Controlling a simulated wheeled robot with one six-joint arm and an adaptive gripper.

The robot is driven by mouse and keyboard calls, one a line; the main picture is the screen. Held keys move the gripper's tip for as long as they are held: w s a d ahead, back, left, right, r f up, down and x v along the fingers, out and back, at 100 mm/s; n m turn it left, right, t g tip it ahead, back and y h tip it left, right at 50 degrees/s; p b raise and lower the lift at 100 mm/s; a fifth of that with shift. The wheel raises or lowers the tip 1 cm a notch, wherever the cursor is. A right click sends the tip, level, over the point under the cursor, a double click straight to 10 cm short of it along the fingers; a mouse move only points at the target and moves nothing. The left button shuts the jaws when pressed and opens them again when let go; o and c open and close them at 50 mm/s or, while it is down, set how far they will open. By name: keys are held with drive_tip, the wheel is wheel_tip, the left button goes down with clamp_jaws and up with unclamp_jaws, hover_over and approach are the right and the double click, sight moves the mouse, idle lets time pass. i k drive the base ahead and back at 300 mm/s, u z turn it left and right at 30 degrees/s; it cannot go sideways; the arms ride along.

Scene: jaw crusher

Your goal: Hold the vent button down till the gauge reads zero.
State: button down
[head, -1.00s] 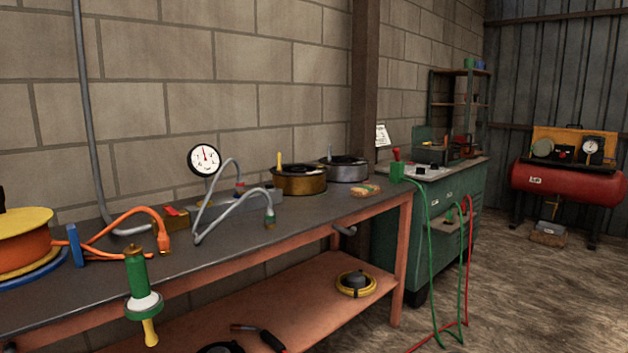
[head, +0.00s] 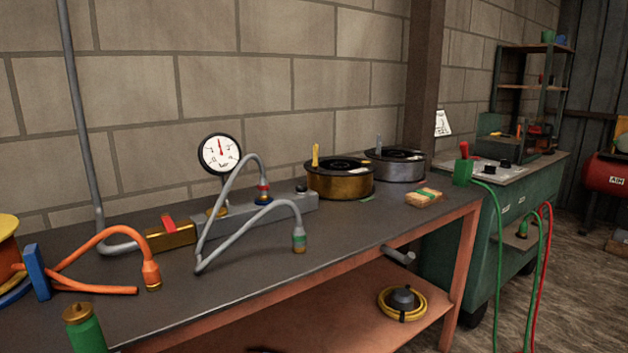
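The round white gauge (head: 220,153) stands on a short stem over the grey manifold block (head: 270,211) on the bench. Its red needle points about straight up; its numbers are too small to read. A small dark knob (head: 301,188) sits on top of the manifold's right end and may be the vent button; I cannot tell whether it is pressed. A grey hose (head: 240,185) with a red and blue fitting at the block loops over the front and ends in a green-banded connector (head: 299,240) on the bench top. My gripper is not in view.
A brass box with a red lever (head: 170,233) and an orange hose (head: 110,240) lie left. Brass (head: 340,182) and grey (head: 398,165) round canisters stand right. A green cylinder (head: 85,330) is at the front edge.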

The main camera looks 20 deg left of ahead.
sight(300, 188)
drive_tip(key=u, duration=0.45)
drive_tip(key=i, duration=0.85)
drive_tip(key=u, duration=0.7)
